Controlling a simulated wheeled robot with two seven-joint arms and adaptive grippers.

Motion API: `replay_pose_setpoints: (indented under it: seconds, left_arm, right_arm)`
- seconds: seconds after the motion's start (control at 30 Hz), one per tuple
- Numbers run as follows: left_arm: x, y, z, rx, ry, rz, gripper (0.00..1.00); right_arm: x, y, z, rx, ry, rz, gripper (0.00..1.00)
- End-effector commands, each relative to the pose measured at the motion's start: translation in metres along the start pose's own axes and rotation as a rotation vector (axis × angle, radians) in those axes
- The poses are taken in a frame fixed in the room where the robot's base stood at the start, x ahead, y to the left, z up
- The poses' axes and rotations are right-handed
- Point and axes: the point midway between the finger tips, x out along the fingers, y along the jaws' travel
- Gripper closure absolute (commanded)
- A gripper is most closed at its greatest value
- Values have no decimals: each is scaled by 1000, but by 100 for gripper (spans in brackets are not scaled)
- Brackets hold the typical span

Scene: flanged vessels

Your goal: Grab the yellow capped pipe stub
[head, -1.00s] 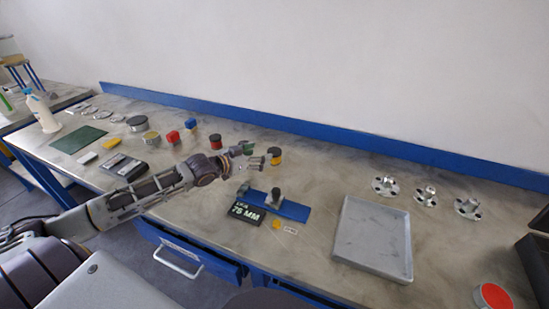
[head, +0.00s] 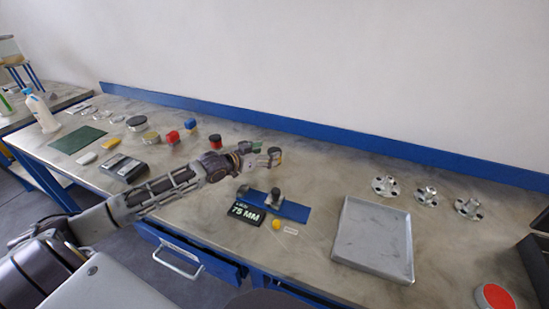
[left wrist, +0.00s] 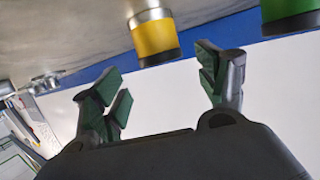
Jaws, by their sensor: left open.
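In the left wrist view the stub (left wrist: 154,38) shows a yellow body with a dark band and a metal end, at the top middle. My left gripper (left wrist: 160,80) is open there, its green-padded fingers spread to either side below the stub in the picture. I see no contact with the stub. My right gripper is not in view.
A green stub (left wrist: 290,14) is close by at the upper right of the wrist view. The blue fixture (head: 292,210), 75 MM sign (head: 246,212) and grey tray (head: 345,232) lie nearer and right.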

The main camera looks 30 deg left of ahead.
Motion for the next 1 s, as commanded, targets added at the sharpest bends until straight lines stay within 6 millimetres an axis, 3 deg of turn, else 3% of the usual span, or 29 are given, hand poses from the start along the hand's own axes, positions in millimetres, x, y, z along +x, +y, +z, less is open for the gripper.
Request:
replay_pose_setpoints:
  seconds: [0.57, 1.0]
  left_arm:
    - [4, -1, 0, 1, 1, -1, 26]
    - [27, -3, 4, 1, 1, -1, 26]
  right_arm:
    - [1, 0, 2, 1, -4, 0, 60]
    - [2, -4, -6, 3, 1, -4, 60]
